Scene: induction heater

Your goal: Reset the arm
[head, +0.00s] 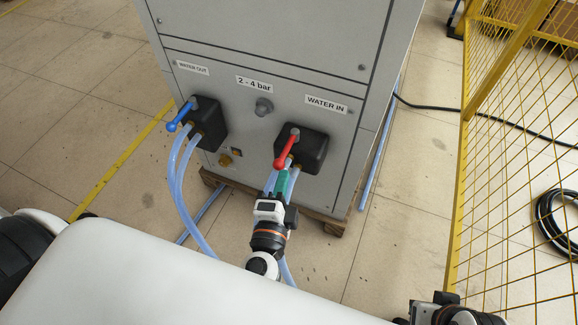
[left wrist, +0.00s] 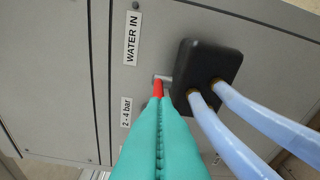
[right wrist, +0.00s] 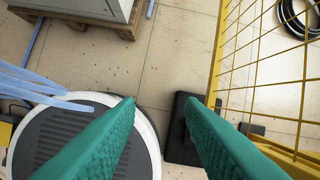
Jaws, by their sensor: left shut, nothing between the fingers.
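The grey heater cabinet (head: 270,60) stands ahead. The red valve handle (head: 287,148) under the WATER IN label slants down to the left from its black block (head: 312,152). The blue valve handle (head: 180,116) at WATER OUT also slants down to the left. My left gripper (head: 282,178) is just below the red handle's lower end. In the left wrist view its teal fingers (left wrist: 158,100) are together, with the red handle (left wrist: 158,88) showing just past their tips; I cannot tell if they touch. My right gripper (right wrist: 158,104) is open and empty, its fingers wide apart above the floor.
Light blue hoses (head: 178,190) hang from both valve blocks, some close beside my left gripper. A yellow mesh fence (head: 500,130) runs along the right, near my right gripper. A black hose coil (head: 556,222) lies behind it. The cabinet stands on a wooden pallet (head: 333,224).

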